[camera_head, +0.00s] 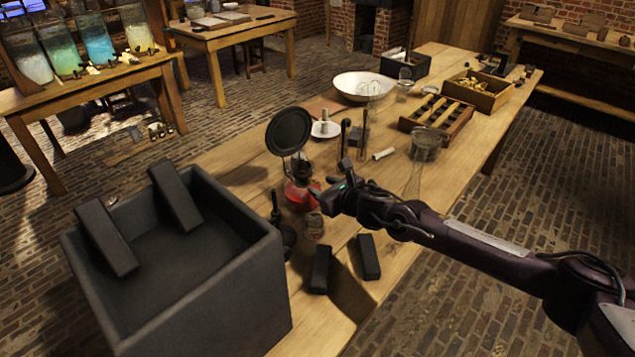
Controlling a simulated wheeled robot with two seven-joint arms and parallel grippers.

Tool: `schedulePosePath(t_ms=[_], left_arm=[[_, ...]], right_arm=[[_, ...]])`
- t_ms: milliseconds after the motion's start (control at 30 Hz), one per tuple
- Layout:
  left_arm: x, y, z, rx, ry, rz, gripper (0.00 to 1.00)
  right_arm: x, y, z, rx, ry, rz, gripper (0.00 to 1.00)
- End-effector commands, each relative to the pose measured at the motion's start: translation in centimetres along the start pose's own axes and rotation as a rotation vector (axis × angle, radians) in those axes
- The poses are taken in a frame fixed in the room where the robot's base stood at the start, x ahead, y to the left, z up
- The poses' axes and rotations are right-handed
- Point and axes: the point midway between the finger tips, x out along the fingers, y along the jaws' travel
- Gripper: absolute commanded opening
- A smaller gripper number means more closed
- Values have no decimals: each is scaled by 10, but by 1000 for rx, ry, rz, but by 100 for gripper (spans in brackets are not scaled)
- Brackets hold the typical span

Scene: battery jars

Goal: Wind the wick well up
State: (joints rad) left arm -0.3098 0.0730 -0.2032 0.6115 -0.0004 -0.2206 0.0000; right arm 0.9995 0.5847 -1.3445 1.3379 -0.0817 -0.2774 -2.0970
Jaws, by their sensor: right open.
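A small oil lamp with a red body (302,195) and a dark burner (301,169) stands on the long wooden table. A round black disc (289,131) rises just behind and left of its burner. My right gripper (331,193) is at the lamp's right side, low beside the red body. It is open, and I see nothing held in it. I cannot tell whether it touches the lamp. The wick and its winding knob are too small or hidden to make out. My left gripper is not in view.
Two black blocks (369,257) and a small glass jar (314,227) are near the lamp.

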Motion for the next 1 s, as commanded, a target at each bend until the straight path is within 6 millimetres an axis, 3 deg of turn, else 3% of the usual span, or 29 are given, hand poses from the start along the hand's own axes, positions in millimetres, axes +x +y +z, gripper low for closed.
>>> schedulePosePath(t_ms=[300, 633, 933, 1000], left_arm=[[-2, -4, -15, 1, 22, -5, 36], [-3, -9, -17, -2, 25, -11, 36], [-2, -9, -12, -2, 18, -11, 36], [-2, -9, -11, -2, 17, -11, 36]], right_arm=[[28, 0, 1, -1, -1, 0, 41], [30, 0, 0, 0, 0, 0, 41], [30, 0, 0, 0, 0, 0, 3], [30, 0, 0, 0, 0, 0, 0]])
